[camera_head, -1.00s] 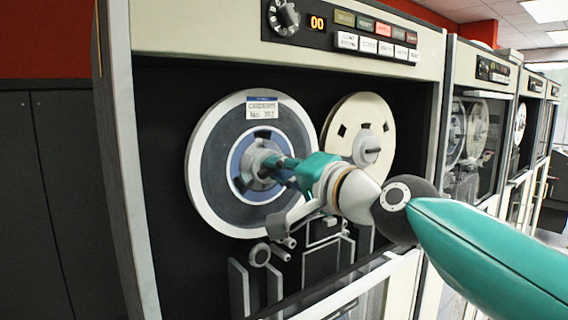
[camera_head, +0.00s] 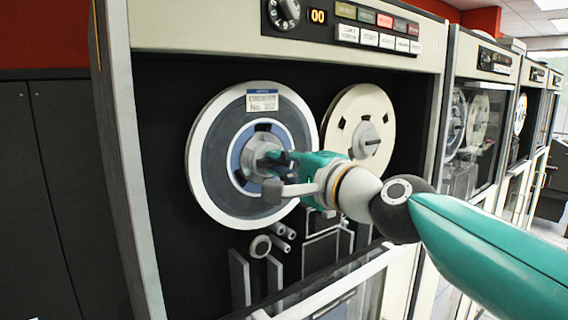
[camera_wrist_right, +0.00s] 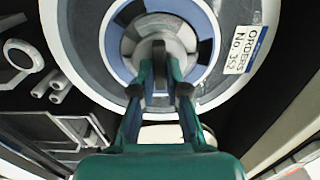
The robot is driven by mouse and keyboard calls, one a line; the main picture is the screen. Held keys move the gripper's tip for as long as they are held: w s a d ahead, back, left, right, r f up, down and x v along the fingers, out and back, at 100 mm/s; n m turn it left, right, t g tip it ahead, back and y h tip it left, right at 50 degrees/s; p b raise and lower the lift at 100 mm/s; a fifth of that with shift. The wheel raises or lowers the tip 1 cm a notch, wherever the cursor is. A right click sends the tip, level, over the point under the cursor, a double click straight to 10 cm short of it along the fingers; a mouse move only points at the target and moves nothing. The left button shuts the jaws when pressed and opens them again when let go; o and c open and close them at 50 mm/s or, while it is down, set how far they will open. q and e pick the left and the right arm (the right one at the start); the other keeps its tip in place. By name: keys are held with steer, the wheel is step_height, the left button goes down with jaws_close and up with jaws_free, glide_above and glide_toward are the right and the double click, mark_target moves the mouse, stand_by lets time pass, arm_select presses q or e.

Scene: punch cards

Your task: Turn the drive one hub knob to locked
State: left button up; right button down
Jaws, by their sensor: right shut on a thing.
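The drive one hub knob (camera_wrist_right: 160,40) is a grey hub at the centre of the left tape reel (camera_head: 215,150), which has a dark face, a white rim and a paper label. My right gripper (camera_head: 272,168) reaches in from the right at the hub. In the right wrist view, the right gripper (camera_wrist_right: 162,82) has its green fingers shut on the grey bar of the knob. In the head view the fingers partly cover the hub. My left gripper is not in view.
A cream reel (camera_head: 345,110) stands right of the left reel. Tape guide rollers (camera_head: 261,246) sit below. More tape cabinets (camera_head: 480,110) stand at the right.

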steer(key=shift+w+d, duration=0.1)
steer(key=shift+d, duration=0.1)
steer(key=c, duration=1.2)
jaws_free()
steer(key=shift+w+d+f, duration=0.1)
steer(key=shift+w, duration=0.05)
steer(key=shift+a, duration=0.2)
steer(key=v, duration=1.2)
